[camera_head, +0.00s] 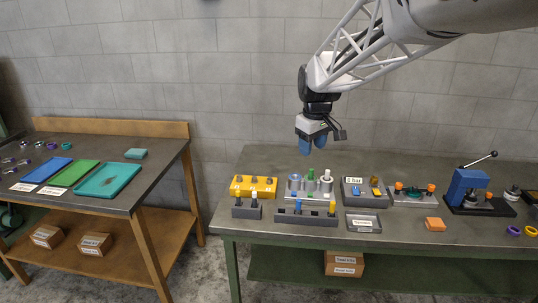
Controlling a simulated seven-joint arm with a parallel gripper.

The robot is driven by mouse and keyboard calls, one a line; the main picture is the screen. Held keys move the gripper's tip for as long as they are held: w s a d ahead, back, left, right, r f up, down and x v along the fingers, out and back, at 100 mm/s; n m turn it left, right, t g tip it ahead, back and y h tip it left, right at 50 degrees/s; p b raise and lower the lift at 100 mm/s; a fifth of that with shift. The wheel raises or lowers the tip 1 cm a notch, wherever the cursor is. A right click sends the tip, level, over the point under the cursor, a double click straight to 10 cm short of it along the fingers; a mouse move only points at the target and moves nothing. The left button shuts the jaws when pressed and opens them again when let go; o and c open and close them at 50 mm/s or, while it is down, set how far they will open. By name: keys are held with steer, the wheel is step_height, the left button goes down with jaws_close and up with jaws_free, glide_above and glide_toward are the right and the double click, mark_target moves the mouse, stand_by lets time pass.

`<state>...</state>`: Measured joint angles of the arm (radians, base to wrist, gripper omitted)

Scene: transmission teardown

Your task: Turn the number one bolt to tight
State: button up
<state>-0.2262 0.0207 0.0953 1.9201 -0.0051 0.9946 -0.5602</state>
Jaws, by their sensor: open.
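My gripper (312,143), with blue fingertips pointing down, is open and empty. It hangs well above the back of the right workbench and touches nothing. Below it and to the left is a yellow block (253,193) with several small dark studs on top, which may be bolts. Its markings are too small to read, so I cannot tell which is the number one bolt or how tight it is. Just right of it stands a grey fixture (306,196) with metal cylinders and a green-topped piece.
Dark holders (305,219) with upright coloured tools line the front. A box marked "0 bar" (352,182), a small grey tray (363,227), an orange block (435,224) and a blue lever press (467,184) lie rightward. A separate left bench holds coloured trays (108,180).

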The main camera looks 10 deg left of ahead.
steer(key=w+a+f+n, duration=0.2)
steer(key=w+a+f, duration=0.2)
steer(key=w+a, duration=0.35)
steer(key=w+a+f+n, duration=0.2)
steer(key=w+a+f, duration=0.2)
steer(key=w+a, duration=0.3)
steer(key=n+g, duration=0.1)
steer(key=n, duration=0.3)
glide_toward(239, 176)
steer(key=shift+s+d+f, duration=0.15)
steer(key=shift+d+f, duration=0.1)
steer(key=shift+d, duration=0.15)
steer(key=shift+a+f, duration=0.4)
steer(key=shift+f, duration=3.9)
steer(key=shift+c, duration=0.5)
jaws_close()
